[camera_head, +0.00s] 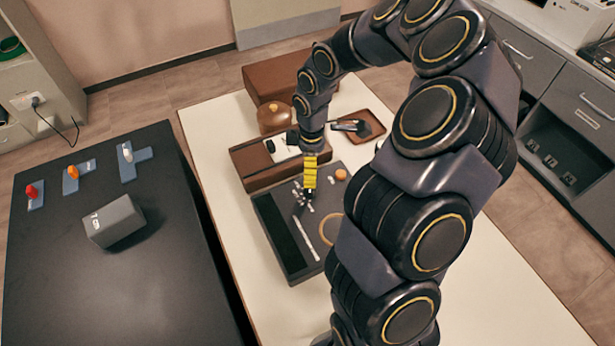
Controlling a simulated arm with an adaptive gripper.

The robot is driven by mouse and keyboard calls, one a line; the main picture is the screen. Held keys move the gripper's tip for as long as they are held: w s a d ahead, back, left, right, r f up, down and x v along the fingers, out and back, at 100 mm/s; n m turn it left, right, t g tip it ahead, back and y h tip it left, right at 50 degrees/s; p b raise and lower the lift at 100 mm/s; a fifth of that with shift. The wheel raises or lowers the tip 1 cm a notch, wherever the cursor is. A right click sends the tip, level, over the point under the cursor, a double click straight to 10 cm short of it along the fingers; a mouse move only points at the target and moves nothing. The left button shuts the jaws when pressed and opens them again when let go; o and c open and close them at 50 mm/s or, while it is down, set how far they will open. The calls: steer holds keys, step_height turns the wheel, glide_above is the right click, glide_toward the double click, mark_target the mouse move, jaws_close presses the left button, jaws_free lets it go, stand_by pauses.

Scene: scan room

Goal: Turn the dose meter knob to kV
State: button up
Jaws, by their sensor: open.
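My gripper (308,203) hangs at the end of my arm, pointing down over a dark tray-like case (268,222) on the cream table. A yellow and black striped section shows just above its fingers. The fingers are small and dark here, and they sit among several small white pieces or marks (298,190). I cannot make out a dose meter knob or a kV label for certain. An orange round piece (341,175) lies at the case's right, apart from my gripper. A tan ring (330,230) and a white stick (306,240) are also in the case.
Behind the case stand a brown box (262,172), a brown round pot (273,119) and a brown tray (370,130) with dark items. On the dark table at left are a grey block (113,222) and red, orange and white levers. My arm covers the table's right.

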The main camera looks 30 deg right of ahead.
mark_target(310, 190)
step_height(310, 190, down, 8)
steer(key=shift+r, duration=0.1)
stand_by(0.4)
steer(key=c, duration=1.1)
